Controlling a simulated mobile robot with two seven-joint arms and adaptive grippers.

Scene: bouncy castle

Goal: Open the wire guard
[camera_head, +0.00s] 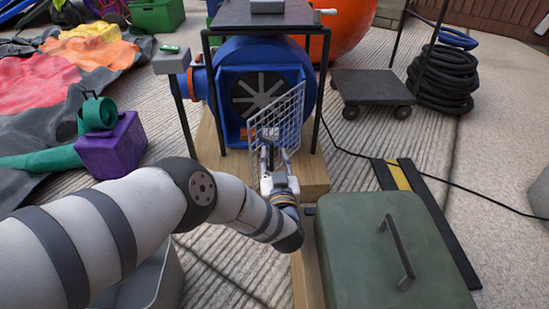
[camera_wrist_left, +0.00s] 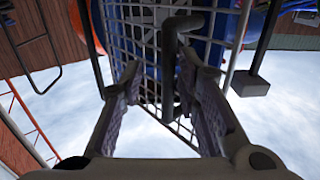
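The wire guard (camera_head: 285,112) is a grey metal grid in front of the blue blower (camera_head: 232,128). It stands at an angle to the blower's face, its left edge nearer me and its right edge farther back. In the left wrist view the grid (camera_wrist_left: 137,32) fills the top middle, with a dark bar handle (camera_wrist_left: 168,65) on it. My left gripper (camera_head: 275,150) is at the guard's lower part. Its fingers (camera_wrist_left: 160,75) are apart, one on each side of the handle; the right finger is close to it, and contact is unclear. My right gripper is out of view.
A black frame (camera_head: 321,100) stands around the blower on a wooden base (camera_head: 310,172). A green case (camera_head: 370,250) lies front right. A grey box on a post (camera_head: 171,61) and a purple block (camera_head: 111,146) are left. A black cable crosses the right floor.

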